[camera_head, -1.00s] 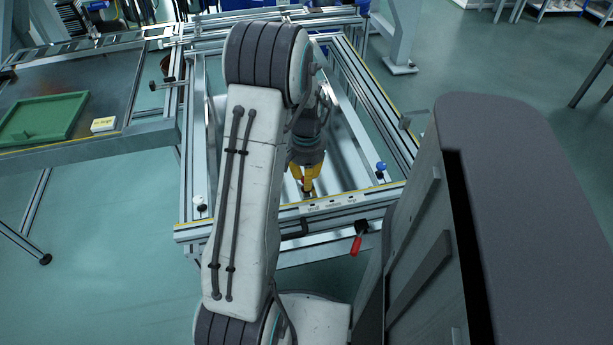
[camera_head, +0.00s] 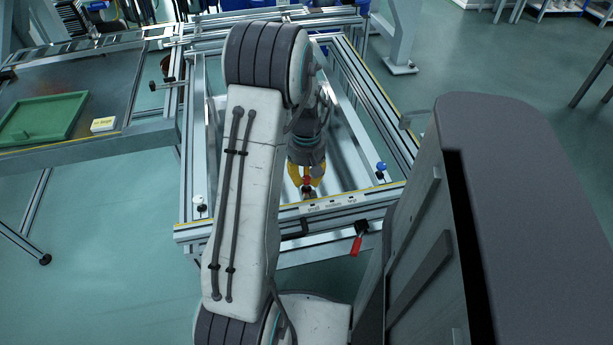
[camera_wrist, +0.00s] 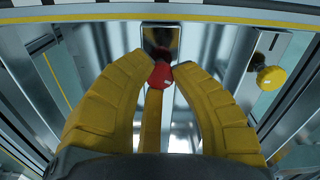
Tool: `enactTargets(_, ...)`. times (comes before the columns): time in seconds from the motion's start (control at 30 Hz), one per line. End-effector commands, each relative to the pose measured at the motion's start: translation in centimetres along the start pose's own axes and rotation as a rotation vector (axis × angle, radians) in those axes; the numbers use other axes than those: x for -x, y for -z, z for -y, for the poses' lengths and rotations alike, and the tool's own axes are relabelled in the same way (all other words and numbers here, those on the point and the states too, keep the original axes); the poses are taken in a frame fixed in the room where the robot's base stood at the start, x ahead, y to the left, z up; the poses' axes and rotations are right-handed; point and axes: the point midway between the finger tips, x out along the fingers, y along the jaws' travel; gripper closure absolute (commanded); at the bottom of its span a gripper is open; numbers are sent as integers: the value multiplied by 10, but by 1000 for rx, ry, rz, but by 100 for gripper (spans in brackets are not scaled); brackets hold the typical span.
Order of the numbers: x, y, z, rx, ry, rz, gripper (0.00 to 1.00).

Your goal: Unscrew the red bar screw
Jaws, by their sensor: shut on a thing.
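The red bar screw shows as a small red knob (camera_head: 307,181) near the front rail of the metal frame. In the wrist view the red knob (camera_wrist: 160,76) sits between the tips of my yellow fingers. My gripper (camera_head: 307,178) points down inside the front of the frame and is shut on the knob; its fingertips also show in the wrist view (camera_wrist: 160,68).
A blue knob (camera_head: 381,167) and a white knob (camera_head: 199,200) stand on the frame. A yellow knob (camera_wrist: 271,78) shows at right in the wrist view. A red-handled lever (camera_head: 356,245) hangs at the front rail. A green tray (camera_head: 45,117) and small box (camera_head: 103,124) lie on the left table.

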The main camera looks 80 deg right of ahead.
Motion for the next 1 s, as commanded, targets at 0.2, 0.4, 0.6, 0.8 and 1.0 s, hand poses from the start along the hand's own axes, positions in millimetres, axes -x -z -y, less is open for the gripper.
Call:
enactTargets(0.2,-2,-2,1,203,6,5,100)
enactTargets(0.4,-2,-2,1,373,6,5,100)
enactTargets(0.6,-2,-2,1,504,7,4,100)
enactTargets(0.8,-2,-2,1,591,7,4,100)
enactTargets(1.0,-2,-2,1,636,7,4,100)
